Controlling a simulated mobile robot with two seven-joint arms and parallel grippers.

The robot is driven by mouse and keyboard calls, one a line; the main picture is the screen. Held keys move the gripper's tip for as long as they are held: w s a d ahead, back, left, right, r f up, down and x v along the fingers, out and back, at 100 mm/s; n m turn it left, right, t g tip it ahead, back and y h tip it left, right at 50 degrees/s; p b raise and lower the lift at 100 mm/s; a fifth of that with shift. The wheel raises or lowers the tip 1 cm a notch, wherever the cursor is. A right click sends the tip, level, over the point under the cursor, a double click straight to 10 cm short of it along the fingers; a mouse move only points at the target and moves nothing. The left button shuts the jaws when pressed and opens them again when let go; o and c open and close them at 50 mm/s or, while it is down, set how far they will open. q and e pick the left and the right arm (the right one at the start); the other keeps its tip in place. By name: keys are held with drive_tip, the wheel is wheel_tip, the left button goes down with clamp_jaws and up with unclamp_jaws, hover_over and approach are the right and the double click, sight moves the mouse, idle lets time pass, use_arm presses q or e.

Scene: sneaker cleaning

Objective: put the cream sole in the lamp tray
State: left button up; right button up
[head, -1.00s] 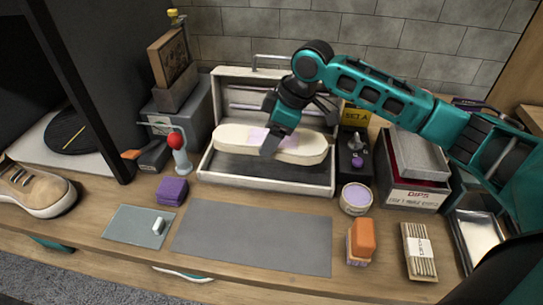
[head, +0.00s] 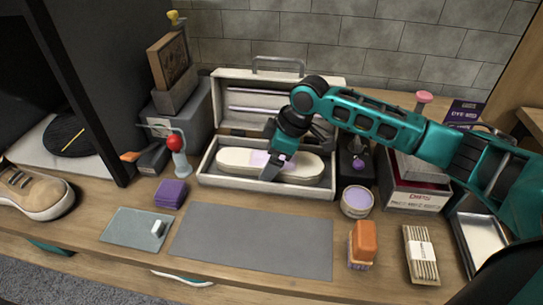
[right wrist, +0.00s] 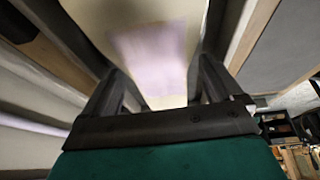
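The cream sole (head: 232,160) lies level inside the lamp tray (head: 206,176), a white open case with light tubes in its raised lid. A pale lilac patch (head: 259,158) crosses the sole's middle. My right gripper (head: 276,166) reaches down into the tray at the sole's middle. In the right wrist view the sole (right wrist: 165,12) runs between the two fingers (right wrist: 163,85), which appear to touch its edges. The gripper looks shut on it. The sole's underside is hidden. My left gripper is not in view.
Right of the tray are a lilac jar (head: 357,201), an orange-topped brush (head: 362,243) and a shoe box (head: 415,199). A red-knobbed stand (head: 176,150) and purple block (head: 171,193) are on the left. A bare grey mat (head: 250,240) lies in front.

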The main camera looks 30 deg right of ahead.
drive_tip(key=shift+o, duration=0.3)
drive_tip(key=shift+r, duration=0.1)
drive_tip(key=p+v, duration=0.1)
drive_tip(key=v, duration=1.1)
drive_tip(key=shift+s, duration=0.1)
